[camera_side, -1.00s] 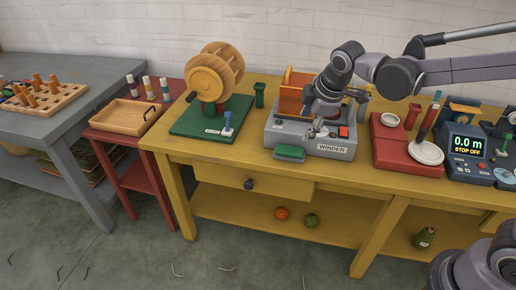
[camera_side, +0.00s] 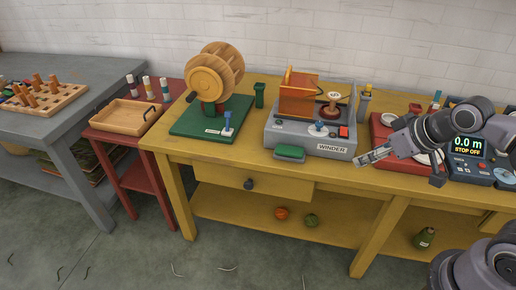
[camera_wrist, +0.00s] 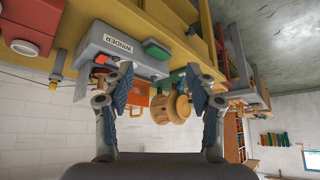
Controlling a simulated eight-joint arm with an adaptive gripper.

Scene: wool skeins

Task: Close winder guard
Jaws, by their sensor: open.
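The grey winder (camera_side: 310,137) stands on the yellow table, marked WINDER on its front; it shows upside down in the wrist view (camera_wrist: 120,50). Its orange see-through guard (camera_side: 298,97) is over the left back part of the winder. A brown spool-like part (camera_side: 331,108) stands uncovered to the guard's right. The guard also shows in the wrist view (camera_wrist: 134,125), beyond my fingers. My gripper (camera_side: 368,158) is open and empty, in front and to the right of the winder, apart from it. Its two fingers show wide apart in the wrist view (camera_wrist: 161,88).
A green base (camera_side: 195,130) with a wooden wheel (camera_side: 210,78) stands left of the winder. A red scale (camera_side: 384,128) is behind my gripper, with a meter (camera_side: 468,146) further right. A green block (camera_side: 290,152) sits at the winder's front. The table's front edge is close.

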